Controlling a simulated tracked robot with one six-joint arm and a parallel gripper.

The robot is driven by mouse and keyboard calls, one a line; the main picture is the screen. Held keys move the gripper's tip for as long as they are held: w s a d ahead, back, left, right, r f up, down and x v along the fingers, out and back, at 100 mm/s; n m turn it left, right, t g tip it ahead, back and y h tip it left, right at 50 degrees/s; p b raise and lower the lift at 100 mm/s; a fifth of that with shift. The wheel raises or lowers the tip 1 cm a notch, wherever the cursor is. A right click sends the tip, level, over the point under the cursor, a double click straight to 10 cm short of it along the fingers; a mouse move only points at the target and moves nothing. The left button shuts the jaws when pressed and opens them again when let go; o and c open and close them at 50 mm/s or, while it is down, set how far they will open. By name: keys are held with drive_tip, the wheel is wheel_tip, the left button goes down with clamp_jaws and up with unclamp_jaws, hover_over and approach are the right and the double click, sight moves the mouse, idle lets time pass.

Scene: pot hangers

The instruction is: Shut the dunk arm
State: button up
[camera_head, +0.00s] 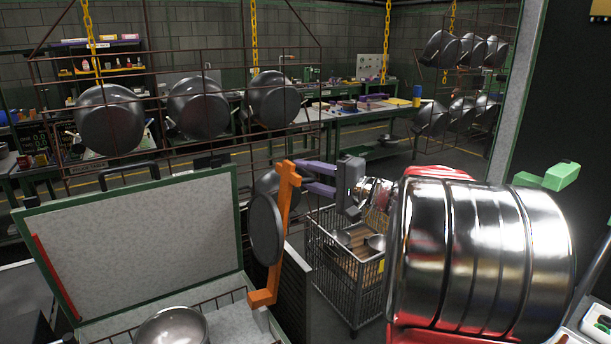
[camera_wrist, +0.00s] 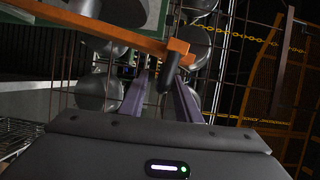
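The orange dunk arm (camera_head: 282,235) stands nearly upright at the right edge of a green-framed box. A round grey pan or disc (camera_head: 266,229) is against its left side. In the wrist view the orange bar (camera_wrist: 110,28) runs across the top, with a dark cylindrical knob (camera_wrist: 167,72) by its end. My gripper (camera_head: 303,175) is open, with its two purple fingers pointing left at the arm's top end. The wrist view shows the gripper's fingers (camera_wrist: 162,78) apart on either side of the knob. I cannot tell whether they touch it.
The box's raised white lid (camera_head: 140,235) stands to the left, with a metal bowl (camera_head: 172,328) below it. A wire cart (camera_head: 345,265) is under my gripper. A large shiny drum (camera_head: 480,255) fills the right. Pots (camera_head: 198,107) hang on racks behind.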

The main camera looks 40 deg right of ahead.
clamp_jaws()
idle(0.4)
idle(0.4)
